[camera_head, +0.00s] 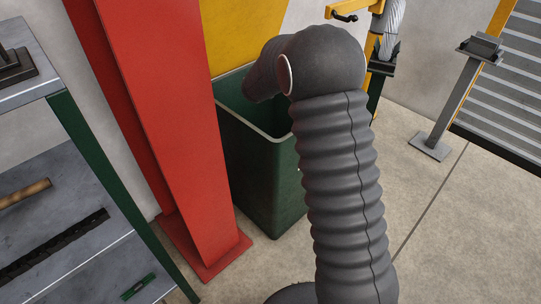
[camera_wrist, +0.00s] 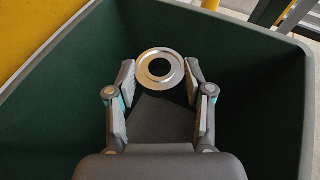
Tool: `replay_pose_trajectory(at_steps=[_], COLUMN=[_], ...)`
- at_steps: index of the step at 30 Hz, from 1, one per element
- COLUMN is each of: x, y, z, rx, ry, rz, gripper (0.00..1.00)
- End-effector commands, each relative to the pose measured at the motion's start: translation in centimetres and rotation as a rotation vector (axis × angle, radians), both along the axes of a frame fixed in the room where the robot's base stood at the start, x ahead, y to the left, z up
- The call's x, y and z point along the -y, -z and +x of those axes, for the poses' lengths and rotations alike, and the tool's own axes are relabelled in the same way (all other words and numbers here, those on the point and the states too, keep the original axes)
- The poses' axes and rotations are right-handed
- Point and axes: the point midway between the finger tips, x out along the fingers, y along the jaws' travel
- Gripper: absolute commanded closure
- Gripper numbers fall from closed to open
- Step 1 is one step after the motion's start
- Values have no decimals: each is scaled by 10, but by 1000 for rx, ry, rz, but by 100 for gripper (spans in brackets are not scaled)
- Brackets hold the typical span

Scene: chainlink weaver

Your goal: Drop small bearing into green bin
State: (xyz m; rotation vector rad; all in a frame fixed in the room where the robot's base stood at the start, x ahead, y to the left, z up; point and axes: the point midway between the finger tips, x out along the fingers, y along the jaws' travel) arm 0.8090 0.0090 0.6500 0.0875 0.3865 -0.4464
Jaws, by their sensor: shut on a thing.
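The green bin (camera_head: 262,185) stands on the floor in the head view, with my arm reaching over its open top. In the wrist view the bin's dark green inner wall (camera_wrist: 262,85) surrounds my gripper (camera_wrist: 160,80). My gripper is shut on the small bearing (camera_wrist: 160,54), a silver ring with a dark hole, held between the fingertips over the bin's opening. The bearing and gripper are hidden behind my arm in the head view.
A red column (camera_head: 160,130) stands close left of the bin. A shelf (camera_head: 75,225) with a wooden-handled tool is at far left. A yellow panel (camera_head: 245,35) is behind.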

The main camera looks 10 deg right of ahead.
Motion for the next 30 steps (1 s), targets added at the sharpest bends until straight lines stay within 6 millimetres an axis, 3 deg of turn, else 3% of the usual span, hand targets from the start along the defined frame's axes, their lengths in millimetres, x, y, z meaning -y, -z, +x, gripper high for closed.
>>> replay_pose_trajectory(at_steps=[7, 20, 21, 23, 24, 30], x=[2, 4, 4, 4, 4, 4], y=[25, 28, 28, 28, 28, 28], z=[0, 0, 0, 0, 0, 0], rx=[0, 0, 0, 0, 1, 1], ry=[4, 4, 4, 4, 5, 5], rz=[1, 0, 0, 0, 1, 1], gripper=[85, 85, 38, 23, 19, 19])
